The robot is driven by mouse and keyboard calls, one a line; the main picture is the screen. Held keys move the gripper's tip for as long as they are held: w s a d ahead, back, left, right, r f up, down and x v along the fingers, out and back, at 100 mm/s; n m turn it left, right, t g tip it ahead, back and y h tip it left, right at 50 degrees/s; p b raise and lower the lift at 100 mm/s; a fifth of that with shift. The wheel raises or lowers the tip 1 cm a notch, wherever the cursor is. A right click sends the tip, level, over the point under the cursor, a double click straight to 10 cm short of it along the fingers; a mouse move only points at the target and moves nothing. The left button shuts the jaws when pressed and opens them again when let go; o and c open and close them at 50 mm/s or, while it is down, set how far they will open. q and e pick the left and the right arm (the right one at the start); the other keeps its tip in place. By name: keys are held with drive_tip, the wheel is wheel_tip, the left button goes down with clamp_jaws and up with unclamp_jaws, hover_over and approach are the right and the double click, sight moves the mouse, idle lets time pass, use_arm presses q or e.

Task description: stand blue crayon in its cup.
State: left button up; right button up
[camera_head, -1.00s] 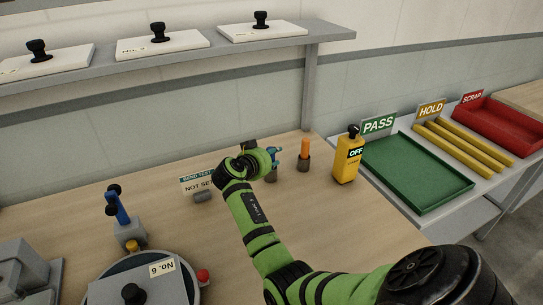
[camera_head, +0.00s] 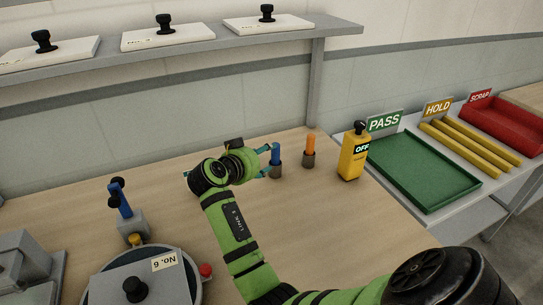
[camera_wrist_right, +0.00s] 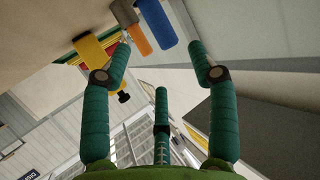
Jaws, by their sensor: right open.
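The blue crayon (camera_head: 276,154) stands upright in a dark grey cup (camera_head: 276,172) on the bench, beside the orange crayon. In the wrist view the blue crayon (camera_wrist_right: 157,26) lies beyond my fingertips, roughly parallel to the orange crayon (camera_wrist_right: 136,36). My right gripper (camera_head: 268,161) is just left of the blue crayon. Its green fingers are spread (camera_wrist_right: 160,62), with nothing between them in the wrist view. The base of the blue crayon is out of the wrist view. My left gripper is not in view.
The orange crayon (camera_head: 310,145) in its cup and a yellow box marked OFF (camera_head: 352,155) stand to the right. A green PASS tray (camera_head: 425,178) is farther right. A shelf (camera_head: 200,52) runs above. Bench in front of the cups is clear.

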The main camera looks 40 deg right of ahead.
drive_tip(key=shift+v, duration=1.75)
